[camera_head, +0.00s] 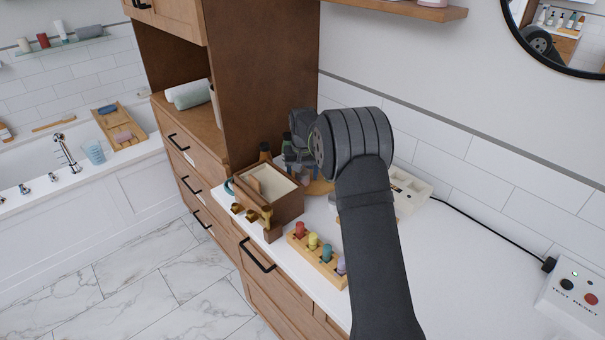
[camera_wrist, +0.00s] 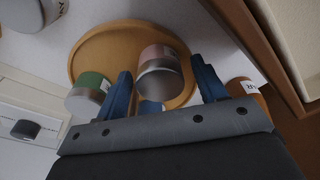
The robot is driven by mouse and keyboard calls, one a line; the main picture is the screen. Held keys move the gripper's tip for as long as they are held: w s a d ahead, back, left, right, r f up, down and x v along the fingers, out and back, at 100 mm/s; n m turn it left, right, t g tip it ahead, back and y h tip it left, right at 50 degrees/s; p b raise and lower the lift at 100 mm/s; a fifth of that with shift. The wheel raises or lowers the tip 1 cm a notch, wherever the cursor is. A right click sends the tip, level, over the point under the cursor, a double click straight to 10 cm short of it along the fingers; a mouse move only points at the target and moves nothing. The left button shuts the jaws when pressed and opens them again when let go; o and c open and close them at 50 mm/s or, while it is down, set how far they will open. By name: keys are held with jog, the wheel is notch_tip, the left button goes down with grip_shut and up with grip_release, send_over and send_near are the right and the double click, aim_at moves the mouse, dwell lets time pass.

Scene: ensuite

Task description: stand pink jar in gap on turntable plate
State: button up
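The pink jar (camera_wrist: 160,57), with a silver end toward the camera, shows between my gripper's blue fingers (camera_wrist: 164,80) in the wrist view. A narrow space shows between the jar and each finger, so the gripper looks open around it. The round wooden turntable plate (camera_wrist: 91,50) lies behind the jar. I cannot tell whether the jar touches it. A green jar (camera_wrist: 91,88) with a silver end is left of the fingers. An amber bottle (camera_wrist: 243,91) is to their right. In the head view my arm hides most of the plate (camera_head: 320,187).
A wooden box (camera_head: 285,209) stands left of the plate, close to my gripper. A wooden rack (camera_head: 318,262) with several coloured pegs is in front. A tall cabinet side (camera_head: 262,80) rises behind. A white test box (camera_head: 575,300) is far right; the counter before it is clear.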

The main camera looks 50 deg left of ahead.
aim_at(302, 172)
jog(key=shift+r, duration=0.1)
notch_tip(302, 172, up, 12)
jog(key=d, duration=0.1)
jog(key=shift+s, duration=0.45)
jog(key=shift+d, duration=0.1)
jog(key=f, duration=0.8)
jog(key=w+a+f, duration=0.1)
jog(key=f, duration=0.3)
jog(key=shift+f, duration=0.2)
notch_tip(302, 172, up, 3)
jog(key=shift+a+f, duration=0.1)
jog(key=shift+r, duration=0.7)
